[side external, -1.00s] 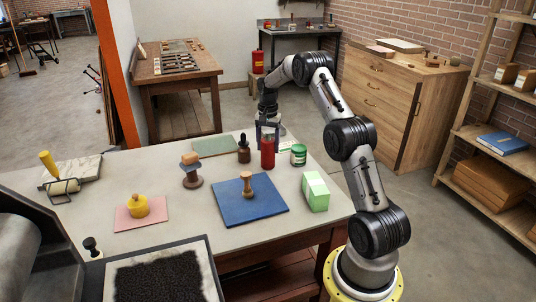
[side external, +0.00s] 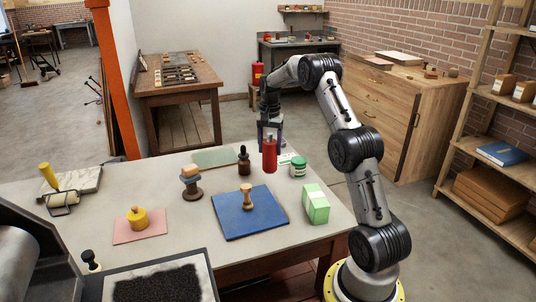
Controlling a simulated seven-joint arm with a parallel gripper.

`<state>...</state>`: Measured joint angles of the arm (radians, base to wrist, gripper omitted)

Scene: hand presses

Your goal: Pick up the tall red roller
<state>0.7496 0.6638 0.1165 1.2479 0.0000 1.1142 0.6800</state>
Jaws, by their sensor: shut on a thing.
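The tall red roller (side external: 269,157) is upright near the back of the grey work table (side external: 150,182), between a dark dropper bottle and a green jar. My gripper (side external: 270,137) points down from above and is shut on the roller's top part. The fingers stand on either side of it and hide some of the top. The roller's lower end appears raised a little above the table, with nothing else touching it.
The dropper bottle (side external: 243,161) stands close left, the green jar (side external: 298,167) close right. In front are a blue pad (side external: 235,225) with a wooden-handled stamp (side external: 248,197) and a pale green block (side external: 316,204). A spool-like stand (side external: 191,184) is further left.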

